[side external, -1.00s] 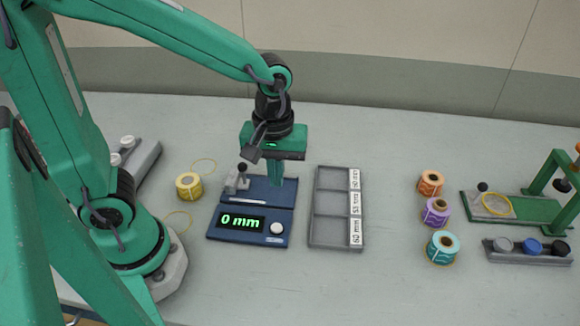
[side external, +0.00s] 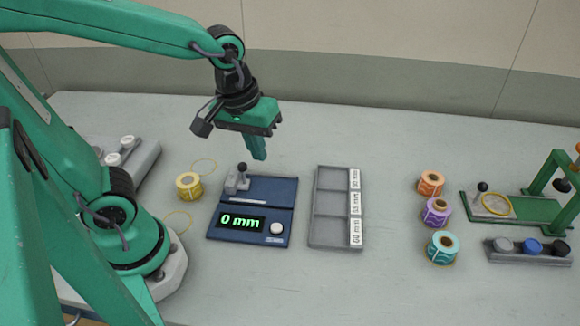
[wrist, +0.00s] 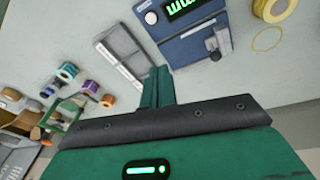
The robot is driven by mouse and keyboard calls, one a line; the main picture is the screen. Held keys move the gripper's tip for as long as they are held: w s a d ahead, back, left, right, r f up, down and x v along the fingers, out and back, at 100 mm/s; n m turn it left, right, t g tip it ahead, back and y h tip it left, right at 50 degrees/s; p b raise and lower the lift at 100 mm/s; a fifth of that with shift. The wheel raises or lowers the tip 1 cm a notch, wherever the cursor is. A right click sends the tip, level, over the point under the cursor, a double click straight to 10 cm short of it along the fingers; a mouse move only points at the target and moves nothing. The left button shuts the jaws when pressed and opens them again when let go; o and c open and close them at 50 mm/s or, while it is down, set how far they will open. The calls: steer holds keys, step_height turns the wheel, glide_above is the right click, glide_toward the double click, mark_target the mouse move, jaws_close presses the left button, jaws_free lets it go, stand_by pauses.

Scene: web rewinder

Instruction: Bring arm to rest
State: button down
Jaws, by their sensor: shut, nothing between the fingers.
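My green arm reaches in from the left in the side external view. My gripper (side external: 258,154) points down with its green fingers together and nothing between them. It hangs in the air above and behind the blue measuring device (side external: 225,232), whose display reads 0 mm. In the wrist view the shut fingers (wrist: 158,74) show at the centre, with the blue device (wrist: 192,42) beyond them.
A grey tray (side external: 313,205) with three labelled compartments stands right of the device. A yellow roll (side external: 189,186) is left of it. Orange (side external: 431,183), purple (side external: 436,212) and teal (side external: 443,247) rolls stand near the green rewinder (side external: 535,212). A grey button block (side external: 528,257) lies in front.

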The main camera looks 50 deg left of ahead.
steer(key=s+a+r+m+t, duration=0.3)
steer(key=s+a+r+m, duration=0.1)
steer(key=r+m, duration=0.1)
steer(key=shift+a, duration=0.4)
